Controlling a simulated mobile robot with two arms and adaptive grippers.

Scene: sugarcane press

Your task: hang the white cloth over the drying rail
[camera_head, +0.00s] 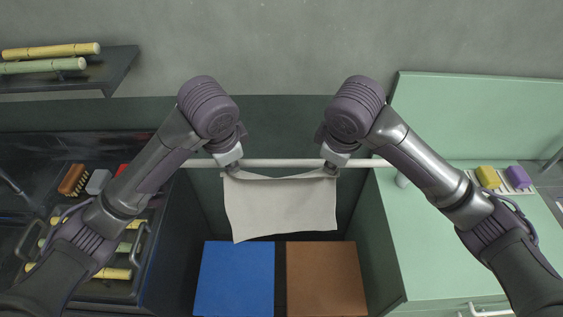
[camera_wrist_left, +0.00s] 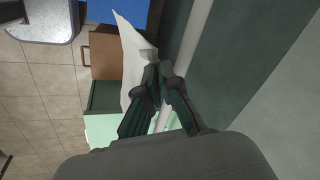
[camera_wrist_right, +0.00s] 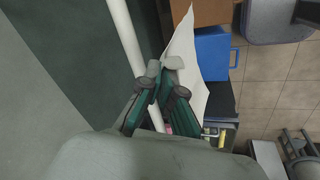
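The white cloth (camera_head: 280,208) hangs down by its upper corners, its top edge sagging slightly between my grippers. The pale drying rail (camera_head: 285,163) runs level just above and behind that edge in the head view. My left gripper (camera_head: 229,164) is shut on the upper left corner, and my right gripper (camera_head: 333,164) on the upper right corner, both close to the rail. The wrist views show the cloth at the closed fingertips, left (camera_wrist_left: 133,65) and right (camera_wrist_right: 184,58), with the rail running close by. Whether any cloth touches the rail is unclear.
Below the cloth are a blue bin (camera_head: 235,280) and a brown bin (camera_head: 324,280). A green counter (camera_head: 430,245) with yellow and purple sponges (camera_head: 488,177) is at right. A dark worktop with cane pieces (camera_head: 112,273) is at left; a shelf (camera_head: 108,70) holds more cane.

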